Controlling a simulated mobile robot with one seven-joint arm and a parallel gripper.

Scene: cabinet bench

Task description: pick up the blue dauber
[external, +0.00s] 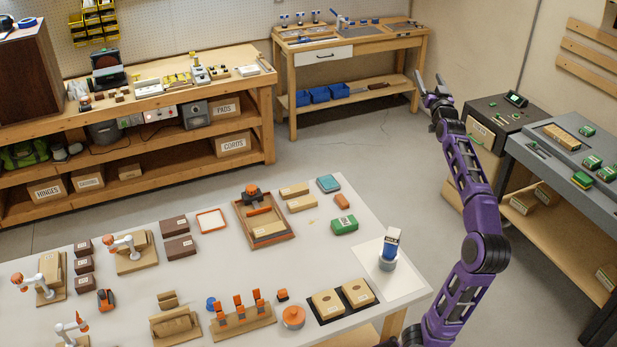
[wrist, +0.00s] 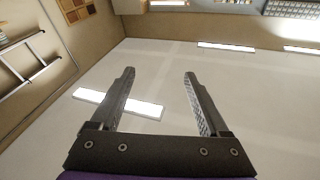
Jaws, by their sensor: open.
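A blue and white upright thing (external: 392,243), which looks like the blue dauber, stands in a grey round holder (external: 387,263) on a white sheet near the right corner of the front table. A small blue round thing (external: 211,303) lies further left on that table; its kind is too small to tell. My gripper (external: 430,84) is raised high to the right of the table, well away from the blue and white thing. In the wrist view my gripper (wrist: 159,76) is open and empty, facing walls and ceiling lights. No dauber shows there.
The front table (external: 340,225) holds cardboard boxes, a wooden tray (external: 265,222), orange tools and small white arms. A grey bench (external: 565,150) with green boxes stands right. Wooden benches line the back, one with several small blue-topped items (external: 300,18). Floor between is clear.

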